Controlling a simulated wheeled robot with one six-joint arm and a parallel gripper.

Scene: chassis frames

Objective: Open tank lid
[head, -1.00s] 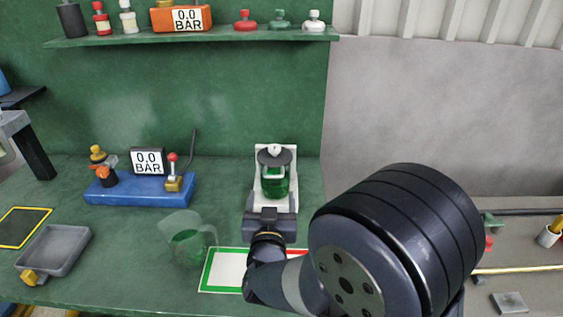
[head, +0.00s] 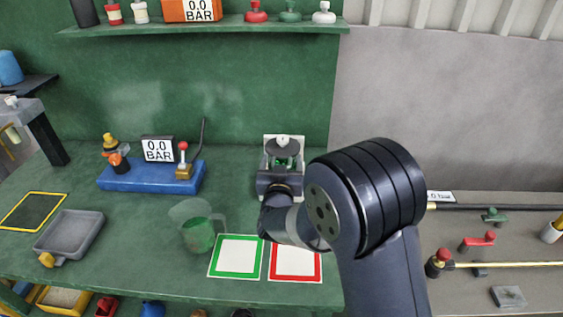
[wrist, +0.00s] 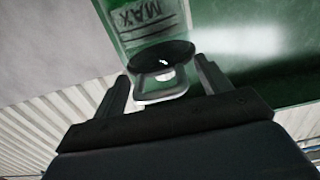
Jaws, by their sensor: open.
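The tank (head: 270,158) stands against a pale backing on the green bench in the head view, mostly hidden behind my gripper (head: 281,176). Its dark round lid (head: 284,147) has a white knob on top and looks closed. My gripper (wrist: 163,76) is open, with one finger on each side of the handle. I cannot tell whether the fingers touch it.
A clear jug (head: 200,235) with green liquid stands left of my arm. Green-framed (head: 235,257) and red-framed (head: 296,263) white mats lie in front. A blue gauge base (head: 150,178) and grey tray (head: 70,236) are farther left. A shelf (head: 200,30) runs above.

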